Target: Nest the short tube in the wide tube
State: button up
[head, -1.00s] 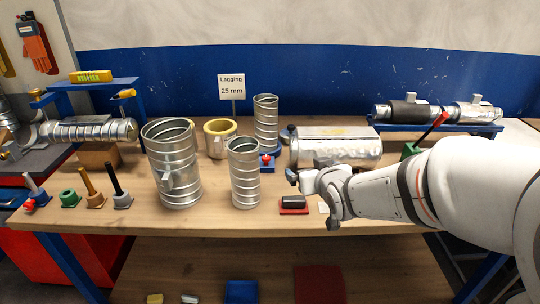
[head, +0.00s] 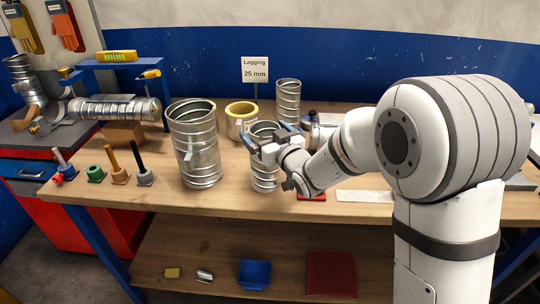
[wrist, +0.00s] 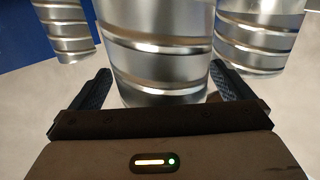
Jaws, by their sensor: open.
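The wide tube (head: 198,150) is the broad silver spiral duct standing upright, open at the top, at the left of the middle of the bench. A narrower spiral tube (head: 263,178), which I take for the short tube, stands to its right, partly hidden by my gripper. My gripper (head: 268,138) is open at this tube's upper part. In the wrist view the near tube (wrist: 155,45) fills the space between the two fingers, with no clear contact. Two other tubes show at its left (wrist: 66,28) and right (wrist: 258,38).
Another narrow tube (head: 288,98) stands behind, near a yellow-lined collar (head: 240,115) and the lagging sign (head: 255,70). Pegs (head: 118,165) stand at the left front.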

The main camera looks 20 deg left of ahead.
jog(key=shift+w+a, duration=0.5)
jog(key=shift+c, duration=0.4)
jog(key=c, duration=1.4)
jog(key=shift+r, duration=0.1)
